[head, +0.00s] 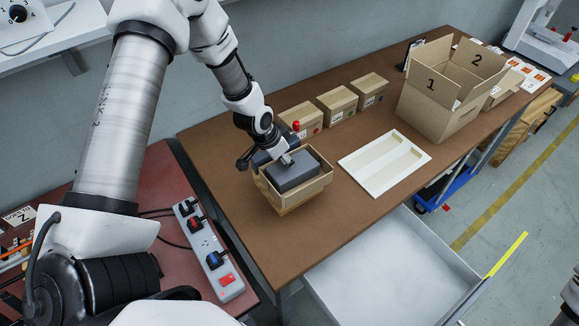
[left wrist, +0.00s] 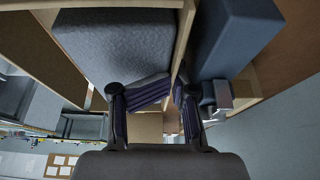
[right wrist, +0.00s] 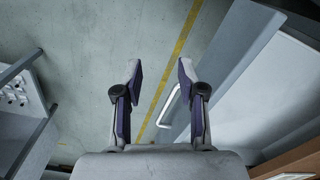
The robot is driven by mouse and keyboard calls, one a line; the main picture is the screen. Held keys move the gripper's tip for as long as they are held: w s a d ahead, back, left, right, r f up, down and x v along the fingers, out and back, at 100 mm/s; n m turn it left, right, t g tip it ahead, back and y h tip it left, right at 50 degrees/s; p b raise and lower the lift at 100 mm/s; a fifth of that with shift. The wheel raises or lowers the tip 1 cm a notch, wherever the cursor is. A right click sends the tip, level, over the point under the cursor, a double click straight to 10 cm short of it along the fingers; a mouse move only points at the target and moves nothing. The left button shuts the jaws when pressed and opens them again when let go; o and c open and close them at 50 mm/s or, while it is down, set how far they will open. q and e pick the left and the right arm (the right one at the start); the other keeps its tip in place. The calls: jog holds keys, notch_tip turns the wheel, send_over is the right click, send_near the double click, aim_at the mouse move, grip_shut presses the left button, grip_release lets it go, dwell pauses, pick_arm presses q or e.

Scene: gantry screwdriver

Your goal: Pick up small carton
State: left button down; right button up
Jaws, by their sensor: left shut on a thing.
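A small open carton (head: 301,196) stands at the near-left part of the brown table, with a grey block (head: 293,172) inside. My left gripper (head: 284,158) reaches down into it from above. In the left wrist view my left gripper (left wrist: 155,95) has its fingers close together at a thin tan wall (left wrist: 185,45) between two grey blocks. It is shut on that wall, which seems part of the carton; the exact contact is partly hidden. Whether the carton touches the table is unclear. My right gripper (right wrist: 158,85) is open and empty above the floor.
Three closed small cartons (head: 337,104) line the back of the table (head: 235,135). A white tray (head: 384,162) lies right of the open carton. A large open carton (head: 430,108) stands farther right. An open drawer (head: 390,270) juts out in front. A power strip (head: 208,250) lies at left.

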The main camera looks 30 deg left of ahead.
pick_arm(q)
jog(key=shift+w+a+r+p, duration=0.15)
jog(key=shift+r+p, duration=0.1)
jog(key=shift+r, duration=0.3)
jog(key=shift+w+r+p, duration=0.15)
jog(key=shift+r+p, duration=0.05)
jog(key=shift+r, duration=0.35)
jog(key=shift+r+p, duration=0.5)
jog(key=shift+r, duration=0.25)
jog(key=shift+s+d, duration=0.4)
jog(key=shift+s, duration=0.05)
jog(key=s+d+b, duration=0.2)
jog(key=d, duration=0.1)
jog(key=s+d+b, duration=0.1)
jog(key=d, duration=0.1)
jog(key=shift+s+d+f, duration=0.1)
jog(key=shift+s+d, duration=0.1)
jog(key=shift+d, duration=0.05)
jog(key=s+d+r, duration=0.1)
jog(key=s+d, duration=0.3)
jog(key=d, duration=0.3)
jog(key=shift+s+r, duration=0.25)
jog(key=shift+s, duration=0.05)
jog(key=shift+d, duration=0.2)
